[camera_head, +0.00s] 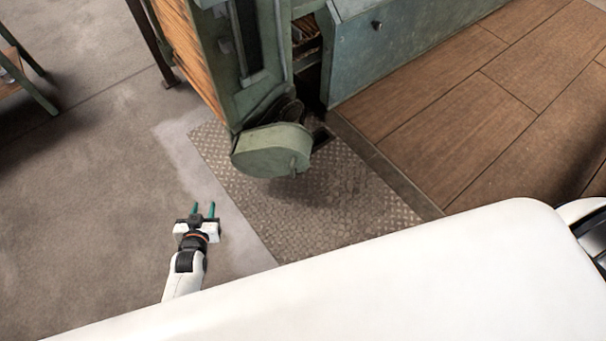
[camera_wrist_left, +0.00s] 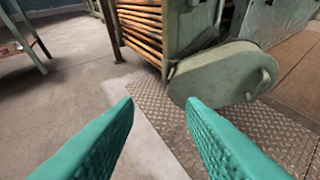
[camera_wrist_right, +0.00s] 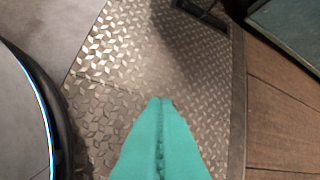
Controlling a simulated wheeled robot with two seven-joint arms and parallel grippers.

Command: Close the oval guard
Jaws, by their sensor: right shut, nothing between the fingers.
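The oval guard (camera_head: 271,150) is a green rounded cover with a small knob, low on the front of a green machine (camera_head: 258,60). It stands swung out from the machine, with dark round parts showing behind it. It also shows in the left wrist view (camera_wrist_left: 222,72). My left gripper (camera_head: 204,208) is open and empty, below and left of the guard and apart from it. Its teal fingers (camera_wrist_left: 160,115) frame the floor in front of the guard. My right gripper (camera_wrist_right: 160,100) is shut and empty above the patterned plate; the head view does not show it.
A diamond-patterned metal plate (camera_head: 330,205) lies under the guard. Wooden boards (camera_head: 470,110) cover the floor at right, beside a green cabinet (camera_head: 400,40). A green-legged table (camera_head: 20,70) stands at far left. The grey floor (camera_head: 90,200) at left is clear.

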